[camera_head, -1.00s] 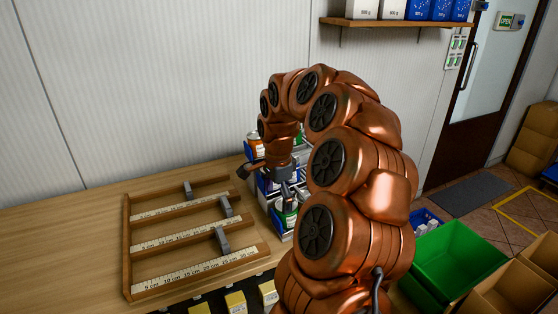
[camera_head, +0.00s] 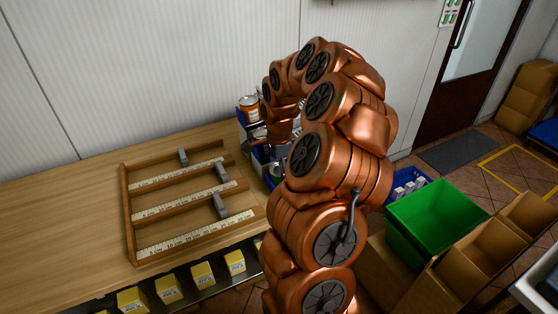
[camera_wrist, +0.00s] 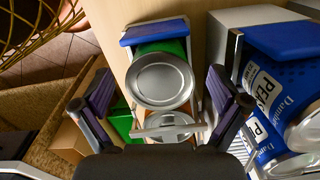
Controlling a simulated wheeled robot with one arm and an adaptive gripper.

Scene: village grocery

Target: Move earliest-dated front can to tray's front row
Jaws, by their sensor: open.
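In the wrist view, a can with a bright metal lid (camera_wrist: 161,80) and a green label stands between the fingers of my gripper (camera_wrist: 160,92). The fingers are open, one on each side, with a gap to the can. Another metal lid (camera_wrist: 170,126) shows just below it. No date is readable. In the head view, my arm hides most of the can rack; an orange-labelled can (camera_head: 250,108) shows at its back left. The wooden tray (camera_head: 128,215) lies left of the rack. Its rows have ruler strips and grey sliders (camera_head: 220,206), and hold no cans.
Blue cans marked PEAS (camera_wrist: 262,95) lie close to the right finger in the wrist view. A green crate (camera_head: 437,220) and cardboard boxes (camera_head: 495,250) stand at right. Yellow boxes (camera_head: 168,289) line the shelf below the counter. The counter left of the tray is clear.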

